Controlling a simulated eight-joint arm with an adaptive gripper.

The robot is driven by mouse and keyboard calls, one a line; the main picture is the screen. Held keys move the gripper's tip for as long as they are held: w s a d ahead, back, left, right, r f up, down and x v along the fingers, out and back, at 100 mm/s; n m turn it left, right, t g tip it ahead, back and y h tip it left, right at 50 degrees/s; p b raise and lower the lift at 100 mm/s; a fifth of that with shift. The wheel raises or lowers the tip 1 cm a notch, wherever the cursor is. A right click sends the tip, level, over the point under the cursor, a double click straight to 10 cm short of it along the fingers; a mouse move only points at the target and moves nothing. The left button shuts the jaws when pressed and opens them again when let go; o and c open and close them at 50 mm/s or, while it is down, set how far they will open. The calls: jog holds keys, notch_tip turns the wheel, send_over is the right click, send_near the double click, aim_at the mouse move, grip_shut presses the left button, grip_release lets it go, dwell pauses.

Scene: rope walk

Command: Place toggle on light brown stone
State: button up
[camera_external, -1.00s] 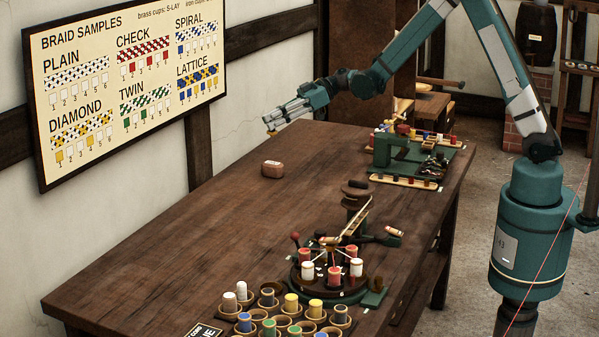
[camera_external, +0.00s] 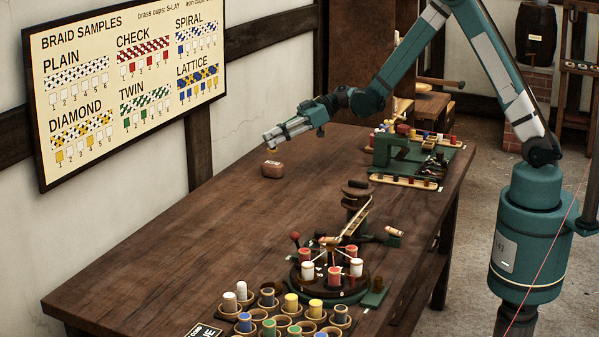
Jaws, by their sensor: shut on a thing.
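A small reddish-brown stone block (camera_external: 272,170) lies on the wooden table near its far left edge. My gripper (camera_external: 271,141) hangs just above the stone, pointing left and slightly down, with a small gap between them. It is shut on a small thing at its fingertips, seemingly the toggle. The toggle is mostly hidden by the fingers and too small to make out clearly.
A round braiding stand (camera_external: 330,283) with bobbins stands at the table's front right. Several cups (camera_external: 280,325) with coloured bobbins sit at the front edge. A green rig (camera_external: 390,150) with bobbin racks is at the back right. The table's middle left is clear.

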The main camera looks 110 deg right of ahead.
jog(key=shift+f+b, duration=0.3)
jog(key=shift+f, duration=1.25)
jog(key=shift+f, duration=0.15)
jog(key=o, duration=0.9)
jog(key=shift+r, duration=0.25)
jog(key=p+v, duration=0.1)
jog(key=v, duration=1.1)
jog(key=shift+p, duration=0.4)
